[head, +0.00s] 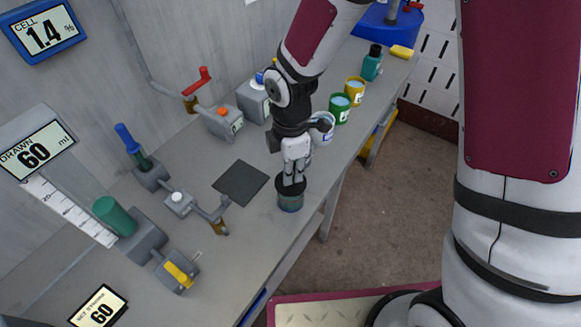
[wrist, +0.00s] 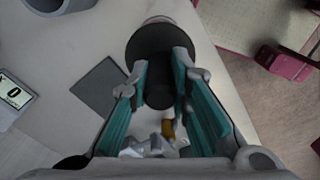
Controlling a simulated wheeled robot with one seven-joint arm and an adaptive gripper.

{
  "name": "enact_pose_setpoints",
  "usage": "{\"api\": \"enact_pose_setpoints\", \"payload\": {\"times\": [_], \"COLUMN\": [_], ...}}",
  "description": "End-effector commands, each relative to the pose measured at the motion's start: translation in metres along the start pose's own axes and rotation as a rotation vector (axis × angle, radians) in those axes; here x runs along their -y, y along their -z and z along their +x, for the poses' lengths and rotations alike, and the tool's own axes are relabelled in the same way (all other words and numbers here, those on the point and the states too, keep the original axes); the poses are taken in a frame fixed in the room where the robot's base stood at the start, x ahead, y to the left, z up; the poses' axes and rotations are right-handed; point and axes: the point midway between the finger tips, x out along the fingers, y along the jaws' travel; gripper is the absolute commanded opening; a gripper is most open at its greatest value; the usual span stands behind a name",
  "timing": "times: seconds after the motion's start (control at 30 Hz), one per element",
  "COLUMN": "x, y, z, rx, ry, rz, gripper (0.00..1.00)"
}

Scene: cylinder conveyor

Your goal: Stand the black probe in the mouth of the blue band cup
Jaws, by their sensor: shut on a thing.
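My gripper (head: 294,176) points down over the near part of the bench. In the wrist view its teal-padded fingers (wrist: 164,85) are closed on the dark stem of the black probe (wrist: 159,92). A wide black disc (wrist: 150,42) shows around the probe's far end. In the head view the black top (head: 290,187) sits directly on or over a dark, glassy teal round body (head: 290,203); I cannot tell whether they are apart. The blue band cup (head: 326,133) stands farther back along the bench edge, partly hidden behind my gripper.
A green band cup (head: 340,109), a yellow band cup (head: 355,90) and a teal bottle (head: 372,63) stand in line beyond the blue one. A dark square mat (head: 240,183) lies left of my gripper. A red-levered valve (head: 198,84) and grey fixtures line the wall side.

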Motion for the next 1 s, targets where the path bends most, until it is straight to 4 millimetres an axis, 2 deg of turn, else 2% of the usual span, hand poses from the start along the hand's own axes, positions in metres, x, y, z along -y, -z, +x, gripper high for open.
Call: {"api": "enact_pose_setpoints", "payload": {"times": [0.03,0.07,0.13,0.43,0.57,0.67,1.0], "x": [0.000,0.000,0.000,0.000,-0.001,-0.002,-0.001], "y": [0.000,0.000,0.000,0.000,0.000,-0.001,0.000], "z": [0.000,0.000,0.000,-0.001,-0.009,-0.023,-0.090], "rx": [0.000,0.000,0.000,0.000,0.000,0.000,0.000], "ry": [0.000,0.000,0.000,-0.001,-0.003,-0.006,-0.005], "rz": [0.000,0.000,0.000,0.000,0.002,0.001,0.001], "gripper": [0.00,0.25,0.41,0.41,0.41,0.41,0.41]}}
